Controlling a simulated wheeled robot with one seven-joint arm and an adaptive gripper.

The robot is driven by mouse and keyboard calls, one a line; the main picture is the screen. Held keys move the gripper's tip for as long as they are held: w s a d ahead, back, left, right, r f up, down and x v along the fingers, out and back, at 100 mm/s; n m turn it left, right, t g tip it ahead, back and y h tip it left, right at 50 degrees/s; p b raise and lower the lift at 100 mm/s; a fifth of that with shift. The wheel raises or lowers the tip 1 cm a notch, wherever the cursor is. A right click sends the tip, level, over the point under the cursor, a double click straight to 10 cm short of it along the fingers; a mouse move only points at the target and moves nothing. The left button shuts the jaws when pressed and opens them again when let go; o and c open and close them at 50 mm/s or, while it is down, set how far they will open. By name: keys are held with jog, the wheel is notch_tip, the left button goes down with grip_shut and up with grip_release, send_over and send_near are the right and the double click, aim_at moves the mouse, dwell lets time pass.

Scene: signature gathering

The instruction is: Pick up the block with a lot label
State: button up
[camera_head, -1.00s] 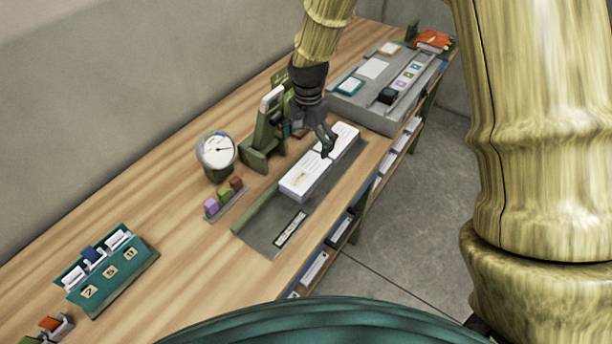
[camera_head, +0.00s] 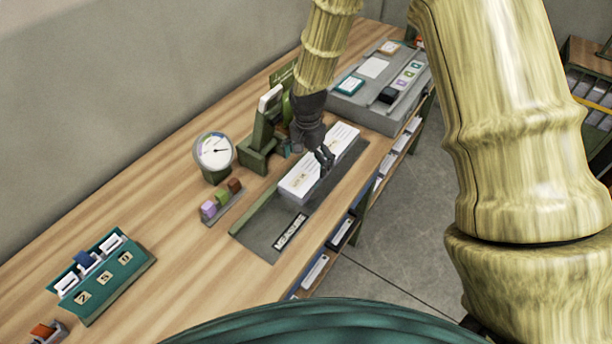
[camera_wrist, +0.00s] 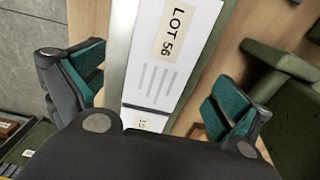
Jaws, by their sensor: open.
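A white block with a tan label reading LOT 56 (camera_wrist: 165,60) lies between my spread fingers in the wrist view. A thin dark line separates it from another white surface with a partly hidden tan label (camera_wrist: 145,122). In the head view, the white blocks (camera_head: 299,184) lie in a row along a grey tray (camera_head: 262,232). My gripper (camera_head: 324,160) is over the row, pointing down. In the wrist view, my gripper (camera_wrist: 155,88) is open, with one green-padded finger on each side of the block. Contact with the block cannot be told.
A green stand (camera_head: 257,150) is close behind the tray. A round dial (camera_head: 214,152) and small coloured cubes (camera_head: 221,199) are to its left. A grey console (camera_head: 375,98) is beyond it. A teal card holder (camera_head: 105,275) is at lower left. Bare wood lies between.

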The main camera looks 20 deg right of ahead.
aim_at(306, 173)
jog(key=shift+a+f+p, duration=0.15)
jog(key=shift+f+p, duration=0.45)
jog(key=shift+f, duration=0.7)
jog(key=shift+a+f+p, duration=0.1)
jog(key=shift+f+p, duration=0.45)
jog(key=shift+f, duration=0.75)
jog(key=c, duration=1.2)
jog(key=shift+c, duration=0.7)
jog(key=shift+r, duration=0.2)
